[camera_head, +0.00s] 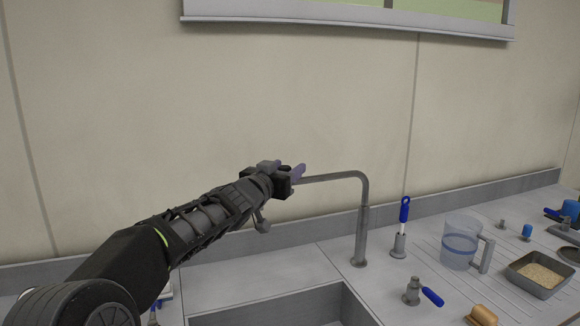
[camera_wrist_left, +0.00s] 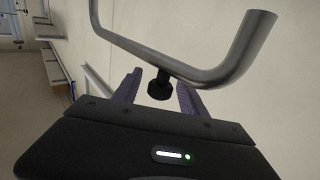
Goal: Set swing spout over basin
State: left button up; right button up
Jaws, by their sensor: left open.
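The swing spout (camera_head: 362,205) is a grey metal tube rising from a post behind the basin and bending left. Its far part passes behind my left gripper, and a down-turned end (camera_head: 262,223) shows below the wrist. The basin (camera_head: 270,303) is sunk in the counter at bottom centre, partly cut off. My left gripper (camera_head: 297,172) is at the horizontal part of the spout, its purple fingers apart. In the left wrist view the tube (camera_wrist_left: 190,70) crosses beyond the fingers, and a dark knob (camera_wrist_left: 160,88) on it sits between them. Contact cannot be told.
Right of the spout stand a blue-handled brush (camera_head: 404,210) in a holder, a clear jug (camera_head: 459,243), a small blue-levered valve (camera_head: 412,291) and a tray of grainy material (camera_head: 538,275). A wall with a low backsplash closes the back.

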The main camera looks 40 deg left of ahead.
pick_arm(q)
jog(key=shift+w+a, duration=0.2)
jog(key=shift+w, duration=0.8)
jog(key=shift+c, duration=0.3)
grip_shut()
dwell(0.4)
